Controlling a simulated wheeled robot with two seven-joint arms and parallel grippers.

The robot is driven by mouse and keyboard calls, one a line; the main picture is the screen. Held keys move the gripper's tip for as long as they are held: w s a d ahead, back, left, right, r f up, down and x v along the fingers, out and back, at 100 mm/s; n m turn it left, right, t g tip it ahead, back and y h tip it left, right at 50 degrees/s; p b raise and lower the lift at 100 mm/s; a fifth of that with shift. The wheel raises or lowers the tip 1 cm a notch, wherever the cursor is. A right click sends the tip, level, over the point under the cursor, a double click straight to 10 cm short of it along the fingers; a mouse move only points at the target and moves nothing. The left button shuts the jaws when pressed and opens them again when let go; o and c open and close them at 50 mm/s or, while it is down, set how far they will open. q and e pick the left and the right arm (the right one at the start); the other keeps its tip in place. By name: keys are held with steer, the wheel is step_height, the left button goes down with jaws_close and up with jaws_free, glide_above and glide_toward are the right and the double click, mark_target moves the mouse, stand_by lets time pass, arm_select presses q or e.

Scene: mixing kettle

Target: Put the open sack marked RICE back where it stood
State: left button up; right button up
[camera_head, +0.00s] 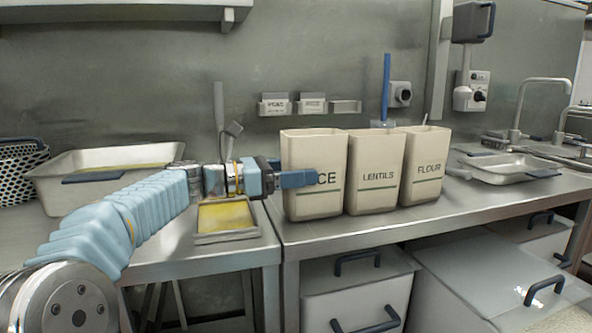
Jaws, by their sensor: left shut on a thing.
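The pale sack marked RICE (316,151) is upright at the left end of a row of three sacks on the right steel counter. My left gripper (300,179) is shut on its front left side, and its blue finger hides the first letters of the label. I cannot tell whether the sack's base rests on the counter or hangs slightly above it. The LENTILS sack (377,157) is close on its right, with the FLOUR sack (425,161) beyond. My right gripper is not in view.
The right counter (480,205) is bare in front of the sacks. A gap separates it from the left counter (160,250), which holds a deep steel pan (60,180) and a shallow tray with yellow contents (227,217). A steel tray (505,168) and taps are at right.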

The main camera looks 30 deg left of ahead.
arm_select(q)
steer(key=shift+f, duration=0.35)
stand_by(0.4)
steer(key=o, duration=1.7)
steer(key=shift+o, duration=0.2)
steer(key=shift+p+v, duration=0.3)
steer(key=shift+v, duration=3.75)
